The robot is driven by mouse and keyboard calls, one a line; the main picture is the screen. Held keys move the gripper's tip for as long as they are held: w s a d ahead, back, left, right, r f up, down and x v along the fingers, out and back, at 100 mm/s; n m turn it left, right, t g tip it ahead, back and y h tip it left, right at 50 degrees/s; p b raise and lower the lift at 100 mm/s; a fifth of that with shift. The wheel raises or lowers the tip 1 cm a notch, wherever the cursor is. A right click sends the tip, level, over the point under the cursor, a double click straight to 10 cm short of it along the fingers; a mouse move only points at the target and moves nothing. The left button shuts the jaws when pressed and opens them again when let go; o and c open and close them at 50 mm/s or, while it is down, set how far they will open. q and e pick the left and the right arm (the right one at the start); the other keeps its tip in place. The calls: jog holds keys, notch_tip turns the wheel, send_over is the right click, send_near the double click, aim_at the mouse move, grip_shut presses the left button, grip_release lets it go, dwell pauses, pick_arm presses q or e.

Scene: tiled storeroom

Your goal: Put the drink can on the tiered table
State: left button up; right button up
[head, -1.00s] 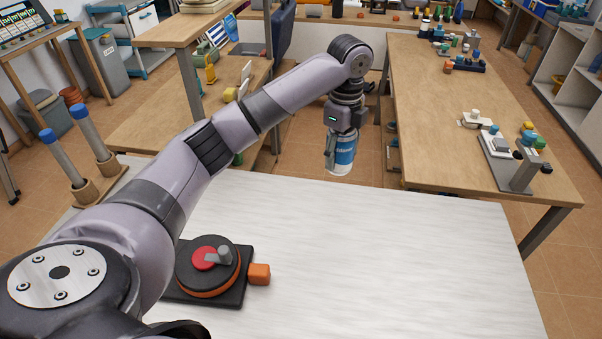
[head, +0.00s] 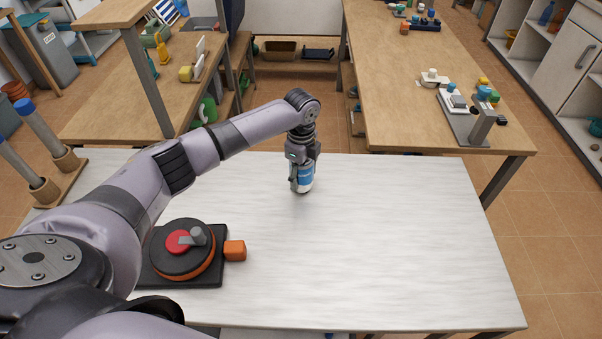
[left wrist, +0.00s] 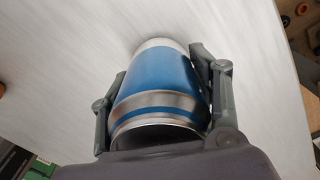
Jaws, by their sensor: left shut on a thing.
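The drink can (head: 305,174), blue with silver ends, is held upright in my left gripper (head: 303,166) over the far part of a white-topped table (head: 390,240). In the left wrist view the can (left wrist: 158,85) sits between both fingers, with the white top behind it. I cannot tell whether its base touches the top. A wooden table with a raised upper board (head: 105,14) on posts stands at the back left. My right gripper is not in view.
A black turntable-like device (head: 182,250) with a red centre and an orange block (head: 235,250) lies near the white top's left side. Blue-tipped rods (head: 36,140) stand at the far left. The middle and right of the top are clear. A long wooden table (head: 410,100) stands behind.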

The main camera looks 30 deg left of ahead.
pick_arm(q)
jog(key=shift+f, duration=0.15)
jog(key=o, duration=1.5)
notch_tip(320, 180, up, 12)
jog(key=shift+r+b, duration=0.1)
jog(key=shift+b, duration=0.45)
